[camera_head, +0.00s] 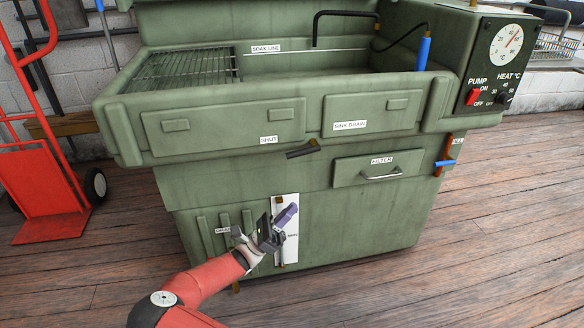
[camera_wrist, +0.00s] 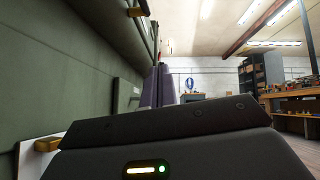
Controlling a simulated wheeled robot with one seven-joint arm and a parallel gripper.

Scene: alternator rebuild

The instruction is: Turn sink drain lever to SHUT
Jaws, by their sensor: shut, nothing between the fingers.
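The sink drain lever (camera_head: 302,150) is a short dark handle with a brass-coloured pivot at its right end. It is on the front of the green parts washer, below the two upper panels. Its handle points left and slightly down, toward the side of the SHUT label (camera_head: 268,140). The SINK DRAIN label (camera_head: 350,125) is up and to its right. My gripper (camera_head: 287,214) is shut and empty, its purple fingers below the lever and apart from it, before a white plate (camera_head: 291,240). The fingers also show in the wrist view (camera_wrist: 158,88).
The green washer (camera_head: 230,175) has a FILTER drawer (camera_head: 380,168) with a handle, and a blue-handled valve (camera_head: 445,163) at its right. A pump and heat control box (camera_head: 490,70) sits above. A red hand truck (camera_head: 45,180) stands left. The wooden floor in front is clear.

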